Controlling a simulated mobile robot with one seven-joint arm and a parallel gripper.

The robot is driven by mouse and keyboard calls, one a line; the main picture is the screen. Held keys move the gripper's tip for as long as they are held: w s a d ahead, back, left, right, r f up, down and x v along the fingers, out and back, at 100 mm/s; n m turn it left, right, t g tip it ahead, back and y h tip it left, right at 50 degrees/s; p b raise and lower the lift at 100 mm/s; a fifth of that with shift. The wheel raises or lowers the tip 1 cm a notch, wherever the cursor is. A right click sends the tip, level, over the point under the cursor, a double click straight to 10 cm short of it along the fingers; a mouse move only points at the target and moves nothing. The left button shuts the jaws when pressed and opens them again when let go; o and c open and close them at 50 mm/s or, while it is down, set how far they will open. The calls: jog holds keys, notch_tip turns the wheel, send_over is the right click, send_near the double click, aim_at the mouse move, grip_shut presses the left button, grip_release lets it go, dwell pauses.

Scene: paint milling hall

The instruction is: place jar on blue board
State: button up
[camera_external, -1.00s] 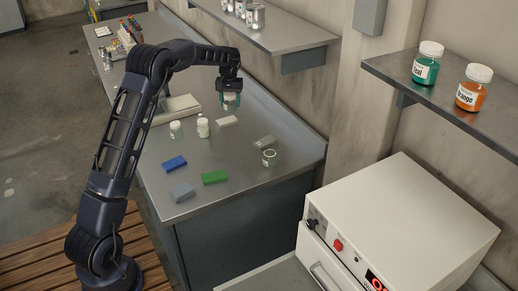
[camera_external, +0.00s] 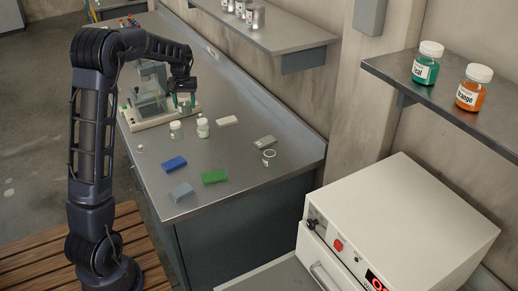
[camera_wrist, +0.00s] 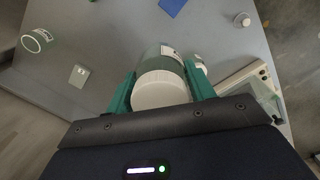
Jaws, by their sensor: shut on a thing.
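My gripper (camera_external: 183,100) is shut on a jar with a white lid, held above the bench near the balance. In the wrist view the jar (camera_wrist: 160,88) sits between the teal fingers (camera_wrist: 160,95), lid towards the camera. The blue board (camera_external: 174,163) lies flat and bare on the bench, nearer the external camera than my gripper. A part of the blue board (camera_wrist: 172,5) also shows at the top edge of the wrist view.
Two white-lidded jars (camera_external: 175,130) (camera_external: 203,128) stand between my gripper and the blue board. A balance (camera_external: 155,112) is at left.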

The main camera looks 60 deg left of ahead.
jog(key=s+d, duration=0.3)
jog(key=s, duration=0.5)
send_over(174, 163)
jog(key=shift+n, duration=0.3)
notch_tip(174, 163, down, 20)
jog(key=shift+a+f, duration=0.15)
jog(key=shift+f, duration=0.15)
jog(key=o, duration=1)
jog(key=shift+o, duration=0.2)
notch_tip(174, 163, up, 12)
jog(key=shift+r, duration=0.2)
